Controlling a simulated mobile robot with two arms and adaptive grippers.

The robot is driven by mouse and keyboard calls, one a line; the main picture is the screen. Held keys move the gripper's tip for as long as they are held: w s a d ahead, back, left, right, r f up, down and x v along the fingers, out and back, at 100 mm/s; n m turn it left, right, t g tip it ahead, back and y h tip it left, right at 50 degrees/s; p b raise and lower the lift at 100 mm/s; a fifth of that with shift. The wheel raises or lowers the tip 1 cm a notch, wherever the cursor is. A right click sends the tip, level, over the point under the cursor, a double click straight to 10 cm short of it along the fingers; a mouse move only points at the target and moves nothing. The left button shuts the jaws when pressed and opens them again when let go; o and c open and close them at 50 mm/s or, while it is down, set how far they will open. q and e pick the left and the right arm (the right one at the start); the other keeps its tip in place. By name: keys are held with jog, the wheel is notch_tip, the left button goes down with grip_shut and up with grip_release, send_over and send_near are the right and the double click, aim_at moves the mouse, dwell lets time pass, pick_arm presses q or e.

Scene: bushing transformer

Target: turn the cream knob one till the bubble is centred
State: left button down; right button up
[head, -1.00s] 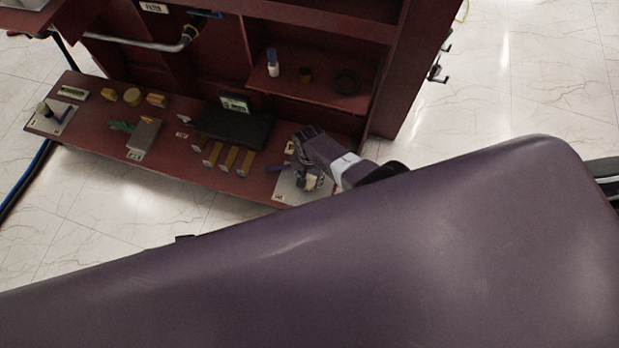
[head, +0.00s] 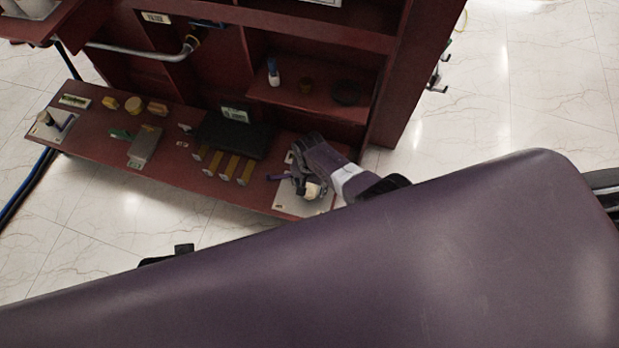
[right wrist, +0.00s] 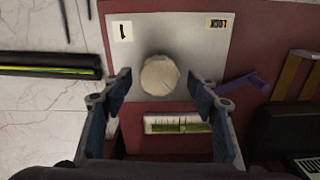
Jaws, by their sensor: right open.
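The cream knob (right wrist: 160,75) stands on a grey plate (right wrist: 205,62) marked 1 and LOCK in the right wrist view. A spirit level (right wrist: 178,123) with a green vial lies just below the plate there; its bubble is too small to place surely. My right gripper (right wrist: 166,82) is open, its two fingers spread to either side of the knob with gaps. In the head view the right gripper (head: 303,184) is over the plate (head: 292,207) at the bench's right end and partly hides the knob (head: 314,190). My left gripper is not clearly seen.
A purple lever (right wrist: 243,84) is at the plate's right edge. On the red bench (head: 170,165) are a dark box (head: 235,137), several yellow-brown blocks (head: 227,165) and a grey block (head: 145,146). Another plate with a knob (head: 50,128) is at the left end.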

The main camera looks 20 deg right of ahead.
aim_at(310, 191)
notch_tip(310, 191, up, 12)
jog(key=shift+f, duration=0.2)
dwell(0.4)
dwell(0.5)
jog(key=s+d+r+n+t, duration=0.15)
jog(key=s+d+n, duration=0.3)
jog(key=s, duration=0.45)
jog(key=s+d+r+n+t, duration=0.1)
jog(key=s+d+n+t, duration=0.15)
jog(key=s+n, duration=0.4)
jog(key=s+f+m+g+p, duration=0.1)
jog(key=s+f+g+p, duration=0.1)
jog(key=s+f+p, duration=0.75)
pick_arm(q)
jog(key=s+a+f+g+p, duration=0.1)
jog(key=s+f+p, duration=0.3)
jog(key=s, duration=0.6)
jog(key=s+a+f+g+p, duration=0.1)
jog(key=s+f+p, duration=0.4)
jog(key=s, duration=0.5)
jog(key=shift+s+a+f, duration=0.3)
jog(key=shift+a+f, duration=0.1)
jog(key=shift+a, duration=0.25)
pick_arm(e)
jog(key=s+d+g, duration=0.1)
jog(key=s+d, duration=0.2)
jog(key=s, duration=0.9)
jog(key=shift+s+d+f, duration=0.15)
jog(key=shift+d, duration=0.05)
